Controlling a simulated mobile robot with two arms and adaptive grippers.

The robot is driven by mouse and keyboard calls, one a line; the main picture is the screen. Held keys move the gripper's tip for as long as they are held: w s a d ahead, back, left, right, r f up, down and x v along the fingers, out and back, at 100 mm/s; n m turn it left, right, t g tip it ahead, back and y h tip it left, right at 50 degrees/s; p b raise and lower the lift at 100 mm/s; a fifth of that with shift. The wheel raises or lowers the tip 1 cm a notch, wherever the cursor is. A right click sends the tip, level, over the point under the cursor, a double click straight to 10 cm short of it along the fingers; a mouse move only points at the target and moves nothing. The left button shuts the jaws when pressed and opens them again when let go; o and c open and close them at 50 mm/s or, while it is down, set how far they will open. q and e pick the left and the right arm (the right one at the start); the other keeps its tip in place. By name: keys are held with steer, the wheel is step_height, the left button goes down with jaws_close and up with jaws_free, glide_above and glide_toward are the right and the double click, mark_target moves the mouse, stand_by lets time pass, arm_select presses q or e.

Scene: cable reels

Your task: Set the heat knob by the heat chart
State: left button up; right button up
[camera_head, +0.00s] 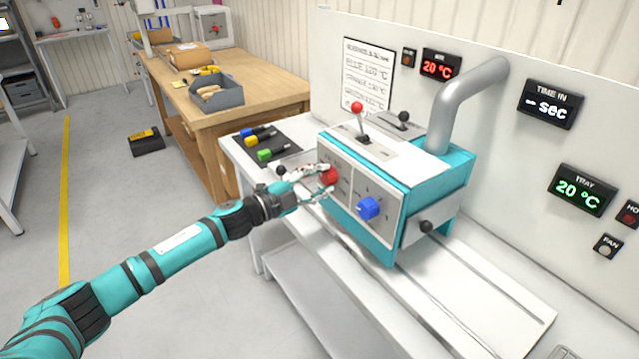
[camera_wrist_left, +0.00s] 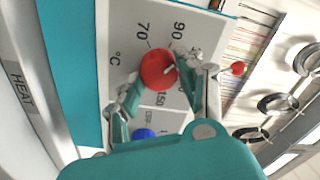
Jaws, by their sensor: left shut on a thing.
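The red heat knob (camera_head: 329,176) is on the front panel of a teal and white machine (camera_head: 397,234). My left gripper (camera_head: 324,178) is at the knob, with its fingers on both sides of it. In the left wrist view the red knob (camera_wrist_left: 156,71) sits between the fingertips (camera_wrist_left: 160,84), over a scale showing 70, 90, 150 and °C. A pale mark shows on the knob. The heat chart (camera_head: 368,75) hangs on the wall panel behind the machine; its small lines are hard to read. My right gripper is not in view.
A blue knob (camera_head: 369,208) is beside the red one. A red-tipped lever (camera_head: 357,107) stands on top, near a grey pipe (camera_head: 465,95). The red display (camera_head: 440,65) and green tray display (camera_head: 581,189) read 20 °C; the time display (camera_head: 550,103) shows a dash.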

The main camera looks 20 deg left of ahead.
arm_select(q)
steer(key=m+b, duration=0.1)
steer(key=m, duration=0.2)
steer(key=m+b, duration=0.1)
steer(key=m, duration=0.2)
steer(key=shift+f+m+h, duration=0.2)
steer(key=shift+m+h, duration=0.1)
steer(key=shift+m, duration=0.1)
steer(key=m+b, duration=0.3)
steer(key=m, duration=0.3)
steer(key=shift+f+g, duration=0.15)
steer(key=shift+g, duration=0.15)
steer(key=m+b, duration=0.3)
steer(key=m, duration=0.4)
steer(key=shift+a+f, duration=0.1)
steer(key=m+b, duration=0.1)
steer(key=m, duration=0.2)
steer(key=shift+b, duration=0.35)
steer(key=shift+m+b, duration=0.75)
steer(key=shift+m, duration=0.85)
steer(key=o, duration=0.9)
steer(key=shift+o, duration=1.2)
steer(key=shift+w+a+r, duration=0.1)
steer(key=shift+r, duration=0.15)
